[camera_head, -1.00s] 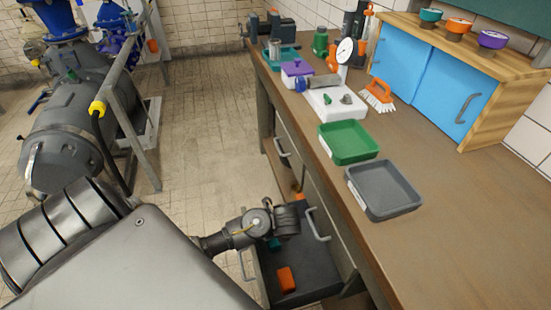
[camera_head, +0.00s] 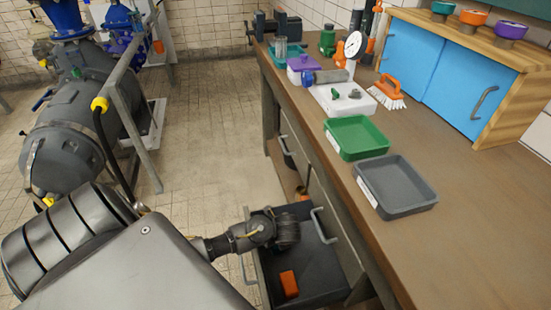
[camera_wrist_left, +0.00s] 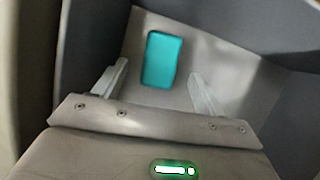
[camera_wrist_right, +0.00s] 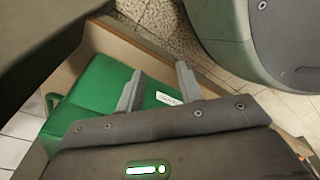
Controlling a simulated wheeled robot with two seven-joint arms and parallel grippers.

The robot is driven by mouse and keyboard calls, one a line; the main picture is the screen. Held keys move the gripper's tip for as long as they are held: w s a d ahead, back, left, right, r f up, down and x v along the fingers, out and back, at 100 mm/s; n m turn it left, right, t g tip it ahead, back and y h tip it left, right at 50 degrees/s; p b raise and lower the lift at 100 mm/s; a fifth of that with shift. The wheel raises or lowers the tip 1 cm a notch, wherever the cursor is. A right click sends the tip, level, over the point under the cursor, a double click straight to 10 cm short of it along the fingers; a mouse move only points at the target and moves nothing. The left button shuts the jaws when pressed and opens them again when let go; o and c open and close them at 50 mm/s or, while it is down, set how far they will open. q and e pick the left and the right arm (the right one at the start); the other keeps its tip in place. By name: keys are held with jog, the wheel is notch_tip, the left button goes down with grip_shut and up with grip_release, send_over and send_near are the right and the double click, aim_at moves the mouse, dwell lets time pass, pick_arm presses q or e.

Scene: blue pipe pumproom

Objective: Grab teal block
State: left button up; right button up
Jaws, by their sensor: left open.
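The teal block (camera_wrist_left: 162,60) lies on the grey floor of the open drawer in the left wrist view. My left gripper (camera_wrist_left: 158,76) is open above it, one finger on either side in the picture, with the block just beyond the fingertips. No contact is visible. In the head view my left gripper (camera_head: 286,232) is over the drawer (camera_head: 318,262), and the teal block is hidden. My right gripper (camera_wrist_right: 159,72) is open with nothing between its fingers, above a green object with a white label (camera_wrist_right: 90,115).
An orange block (camera_head: 289,284) lies in the same drawer. The drawer walls stand close around my left gripper. The workbench (camera_head: 460,235) is to the right, with a green tray (camera_head: 372,150), a grey tray (camera_head: 410,208) and a blue cabinet (camera_head: 455,85).

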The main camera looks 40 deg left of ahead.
pick_arm(q)
jog(key=b+x, duration=0.1)
jog(key=x, duration=0.3)
jog(key=shift+w+a+f+b, duration=0.15)
jog(key=shift+f+b, duration=0.15)
jog(key=shift+b, duration=0.05)
jog(key=shift+a+f, duration=0.1)
jog(key=shift+f, duration=0.15)
pick_arm(e)
jog(key=w+r, duration=0.1)
jog(key=w+a+r, duration=0.2)
jog(key=w, duration=0.1)
jog(key=shift+r, duration=0.3)
pick_arm(q)
jog(key=shift+w, duration=0.1)
jog(key=c, duration=1.2)
